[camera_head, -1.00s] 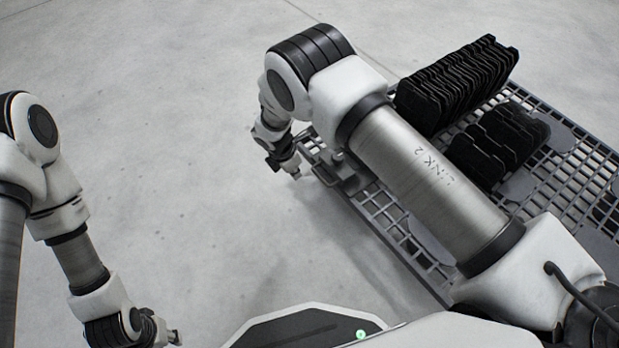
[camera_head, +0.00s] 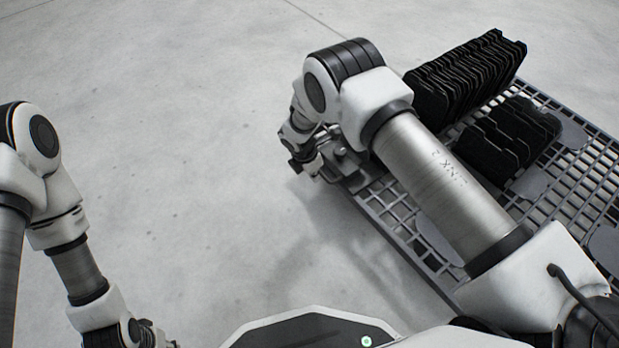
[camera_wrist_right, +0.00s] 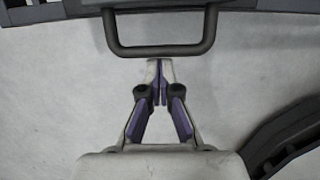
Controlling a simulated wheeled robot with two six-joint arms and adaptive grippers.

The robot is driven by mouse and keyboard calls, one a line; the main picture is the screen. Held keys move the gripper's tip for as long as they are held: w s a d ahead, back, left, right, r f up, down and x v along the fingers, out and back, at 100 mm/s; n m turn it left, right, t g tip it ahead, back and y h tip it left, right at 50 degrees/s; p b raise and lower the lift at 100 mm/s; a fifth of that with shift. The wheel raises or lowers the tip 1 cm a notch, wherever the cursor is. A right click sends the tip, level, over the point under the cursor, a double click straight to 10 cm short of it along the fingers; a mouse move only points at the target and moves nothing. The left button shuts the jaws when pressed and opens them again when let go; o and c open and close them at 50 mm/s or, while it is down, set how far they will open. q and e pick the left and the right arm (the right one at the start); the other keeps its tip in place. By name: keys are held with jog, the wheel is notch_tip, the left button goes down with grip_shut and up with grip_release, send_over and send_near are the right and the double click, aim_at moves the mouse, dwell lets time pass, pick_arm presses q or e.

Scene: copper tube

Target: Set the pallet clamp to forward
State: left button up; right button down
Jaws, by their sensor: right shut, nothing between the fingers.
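The pallet clamp (camera_head: 350,168) is a small grey metal fitting at the near left corner of the pallet, partly hidden behind my right arm. Its dark U-shaped handle (camera_wrist_right: 160,50) crosses the top of the right wrist view. My right gripper (camera_wrist_right: 158,68) is shut and empty, with its fingertips close to the handle's bar; I cannot tell whether they touch it. In the head view my right gripper (camera_head: 314,170) is beside the clamp at the pallet's edge. My left gripper (camera_head: 165,343) is cut off by the bottom edge, and its fingers are not clear.
The grey grid pallet (camera_head: 408,235) extends to the right. A long row of black plates (camera_head: 465,80) and a shorter row of black plates (camera_head: 510,135) stand on it. The concrete floor (camera_head: 190,170) left of the pallet is clear.

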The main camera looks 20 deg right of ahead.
aim_at(333, 162)
pick_arm(q)
jog(key=shift+r+p, duration=0.4)
pick_arm(e)
jog(key=d, duration=0.2)
jog(key=w+d, duration=0.1)
jog(key=d, duration=0.1)
jog(key=w+d, duration=0.1)
jog(key=d, duration=0.1)
jog(key=shift+w+d, duration=0.25)
